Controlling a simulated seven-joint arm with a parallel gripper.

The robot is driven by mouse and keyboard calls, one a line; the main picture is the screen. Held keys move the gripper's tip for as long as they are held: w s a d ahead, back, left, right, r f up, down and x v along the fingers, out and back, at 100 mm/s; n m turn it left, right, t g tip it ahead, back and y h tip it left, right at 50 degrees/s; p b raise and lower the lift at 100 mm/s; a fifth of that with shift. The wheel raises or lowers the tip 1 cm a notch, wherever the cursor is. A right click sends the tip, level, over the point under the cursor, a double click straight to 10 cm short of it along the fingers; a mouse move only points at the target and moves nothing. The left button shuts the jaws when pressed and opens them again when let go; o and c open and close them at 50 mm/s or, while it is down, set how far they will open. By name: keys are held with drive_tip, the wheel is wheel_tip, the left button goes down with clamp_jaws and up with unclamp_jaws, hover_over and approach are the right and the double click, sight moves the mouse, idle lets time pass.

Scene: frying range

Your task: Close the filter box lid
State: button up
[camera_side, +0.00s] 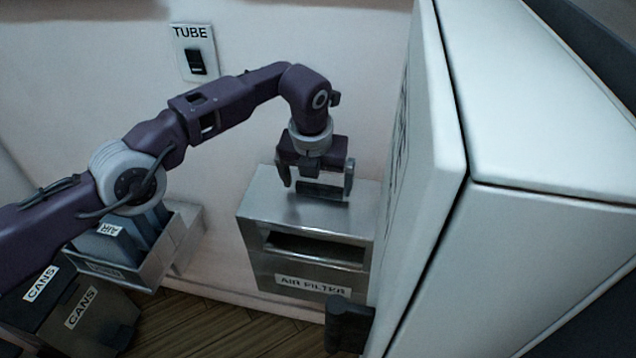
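The filter box (258,262) is a metal box labelled "AIR FILTER", standing against the wall in the middle of the side view. Its flat metal top (275,212) looks level, and I cannot tell whether this is the lid or whether the lid is shut. A dark bar or slot (322,192) shows on the top. The front has a wide dark opening (315,246) above the label. My gripper (318,186) points down over the top, with its fingers spread to either side of the dark bar. Contact cannot be told.
A large white cabinet (540,110) stands close on the right. A metal tray (185,235) with blue-grey "AIR" filters (108,245) is at left. Dark "CANS" bins (100,325) sit below it. A "TUBE" switch plate (193,38) is on the wall. A dark block (348,325) is in front.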

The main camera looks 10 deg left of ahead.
drive_tip(key=shift+s+d, duration=0.1)
drive_tip(key=v, duration=0.7)
drive_tip(key=s+a+r+n, duration=0.3)
drive_tip(key=a+r+n, duration=0.5)
drive_tip(key=r, duration=0.6)
drive_tip(key=s+a+r+n+t, duration=0.1)
drive_tip(key=s+a+r+n, duration=0.65)
drive_tip(key=a, duration=0.25)
drive_tip(key=s+a+f+n+t, duration=0.1)
drive_tip(key=s+a+n, duration=0.4)
drive_tip(key=s+n, duration=0.3)
drive_tip(key=s+a+n, duration=0.5)
drive_tip(key=s, duration=0.4)
drive_tip(key=s+a+f+n, duration=0.1)
drive_tip(key=s+f+n, duration=0.5)
drive_tip(key=s+n, duration=0.1)
drive_tip(key=shift+s+a+t, duration=0.3)
drive_tip(key=shift+s+a, duration=0.1)
drive_tip(key=shift+s, duration=0.5)
